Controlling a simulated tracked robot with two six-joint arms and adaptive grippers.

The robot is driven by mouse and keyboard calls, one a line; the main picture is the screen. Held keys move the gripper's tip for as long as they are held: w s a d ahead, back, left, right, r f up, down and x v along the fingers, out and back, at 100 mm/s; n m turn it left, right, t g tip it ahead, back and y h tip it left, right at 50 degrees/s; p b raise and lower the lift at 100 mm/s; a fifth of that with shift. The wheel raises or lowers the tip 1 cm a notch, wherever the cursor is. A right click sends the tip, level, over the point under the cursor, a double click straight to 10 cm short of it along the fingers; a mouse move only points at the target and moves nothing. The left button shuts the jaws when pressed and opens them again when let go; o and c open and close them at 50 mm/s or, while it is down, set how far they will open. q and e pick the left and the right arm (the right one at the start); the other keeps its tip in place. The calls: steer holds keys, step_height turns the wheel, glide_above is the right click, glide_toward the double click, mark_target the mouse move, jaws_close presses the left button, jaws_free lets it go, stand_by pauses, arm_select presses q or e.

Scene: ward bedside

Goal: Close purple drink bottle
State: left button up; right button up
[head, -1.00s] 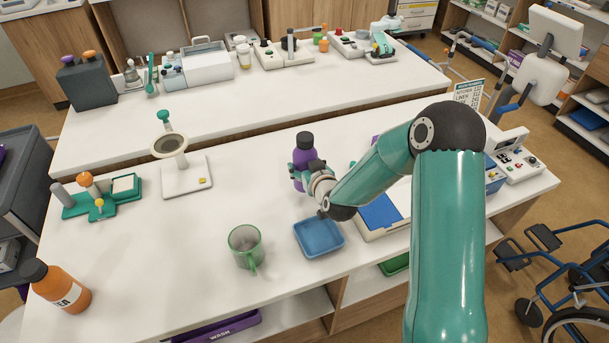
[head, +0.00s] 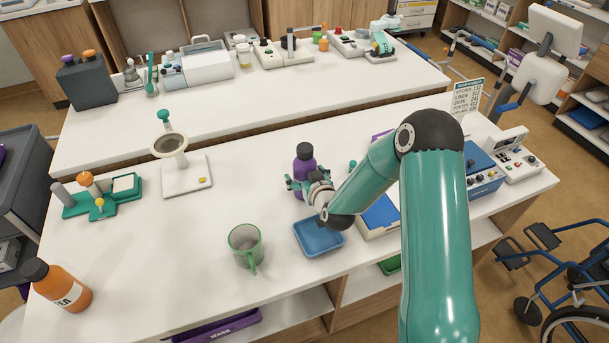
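The purple drink bottle (head: 304,165) stands upright on the near white counter, with a dark cap on its top. I cannot tell from here how tightly the cap sits. My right gripper (head: 303,184) is in front of the bottle at its lower body, with its teal fingers spread wide. The gripper hides the bottle's lower part. I cannot tell whether a finger touches it. My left gripper is out of view.
A blue tray (head: 318,238) and a green mug (head: 246,245) stand in front of the bottle. An orange bottle (head: 62,287) is at the near left. A stand with a ring (head: 186,178) is left of the bottle. The counter between them is clear.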

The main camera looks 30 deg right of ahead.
steer(key=shift+r, duration=0.1)
steer(key=shift+s, duration=0.1)
steer(key=p+v, duration=0.3)
steer(key=v, duration=0.8)
steer(key=shift+s+r, duration=0.2)
steer(key=shift+s, duration=0.15)
steer(key=shift+a, duration=0.15)
